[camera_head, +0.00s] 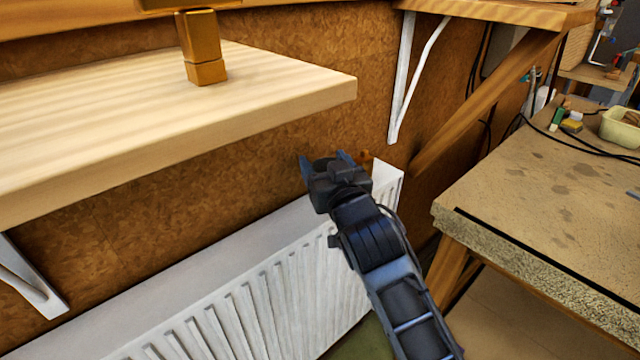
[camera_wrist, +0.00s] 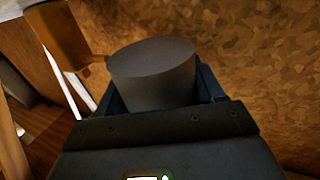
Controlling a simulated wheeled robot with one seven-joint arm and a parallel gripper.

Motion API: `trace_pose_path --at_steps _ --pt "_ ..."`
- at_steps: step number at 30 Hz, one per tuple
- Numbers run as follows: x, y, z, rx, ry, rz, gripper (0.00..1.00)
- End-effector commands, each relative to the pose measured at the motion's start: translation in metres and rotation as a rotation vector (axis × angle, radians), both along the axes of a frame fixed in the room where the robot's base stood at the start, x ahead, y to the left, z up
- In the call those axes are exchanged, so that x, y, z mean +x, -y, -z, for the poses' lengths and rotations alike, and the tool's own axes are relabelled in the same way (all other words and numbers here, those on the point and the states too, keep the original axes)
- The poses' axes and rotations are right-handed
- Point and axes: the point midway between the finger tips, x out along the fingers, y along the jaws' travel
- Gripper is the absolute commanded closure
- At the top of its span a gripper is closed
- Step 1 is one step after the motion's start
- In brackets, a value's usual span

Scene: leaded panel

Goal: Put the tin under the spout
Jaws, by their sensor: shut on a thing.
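A dark grey round tin (camera_wrist: 155,75) sits between the fingers of my gripper (camera_head: 326,163) in the wrist view. The fingers are shut on its sides. In the head view my gripper mostly hides the tin. A brass-coloured square post (camera_head: 201,48), which looks like the spout, is over the shelf at upper left. Its top is cut off by the frame. I cannot tell whether its lower end touches the shelf.
The pale wooden shelf (camera_head: 110,105) has clear room around the post. A white radiator (camera_head: 250,270) is below. A speckled bench (camera_head: 545,205) with cables and a tub (camera_head: 620,128) stands at right. A white bracket (camera_head: 403,80) and diagonal wooden brace (camera_head: 485,100) stand behind my gripper.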

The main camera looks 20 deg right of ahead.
Motion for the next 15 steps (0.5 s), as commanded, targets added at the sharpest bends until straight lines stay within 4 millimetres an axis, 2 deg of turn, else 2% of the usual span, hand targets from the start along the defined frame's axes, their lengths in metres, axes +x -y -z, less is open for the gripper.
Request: trace_pose_path --at_steps 5,12,15 --pt "0.004 -0.009 0.007 -0.001 0.001 -0.001 0.63" --pt "0.004 -0.009 0.039 -0.001 -0.001 0.000 0.63" --pt "0.004 -0.009 0.045 0.000 0.001 0.000 0.63"
